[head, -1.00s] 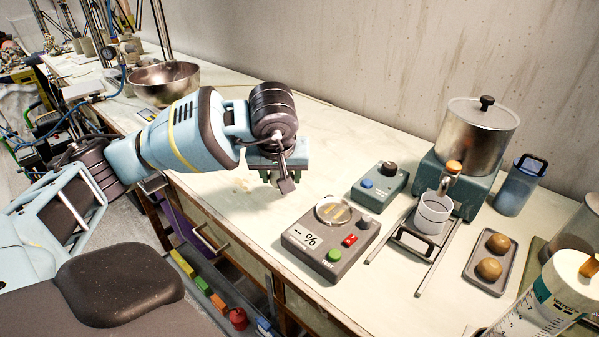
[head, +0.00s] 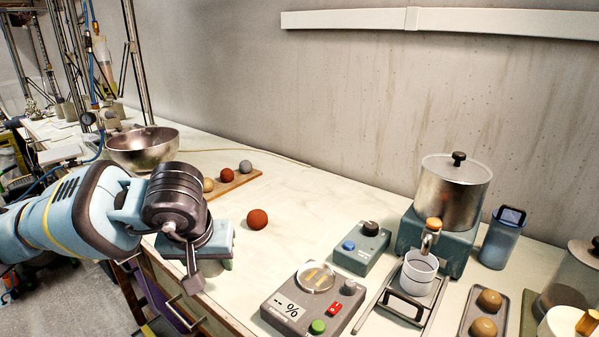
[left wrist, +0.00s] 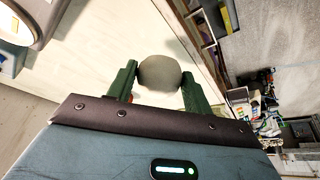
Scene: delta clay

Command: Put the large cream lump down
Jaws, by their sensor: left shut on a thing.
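My left gripper (head: 216,264) is above the near left part of the worktop (head: 300,219), close to its front edge. In the left wrist view its green fingers (left wrist: 158,84) are shut on a rounded, greyish cream lump (left wrist: 159,73). The pale worktop shows beyond the lump. In the head view the gripper body and wrist hide the lump, and I cannot tell whether it touches the worktop. My right gripper is in neither view.
A red-brown ball (head: 257,219) lies right of my gripper. Behind it a wooden board (head: 236,182) holds a tan, a red and a grey ball. A grey percent meter (head: 291,312) stands to the right, near a blue-button box (head: 362,249). A metal bowl (head: 143,150) is behind.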

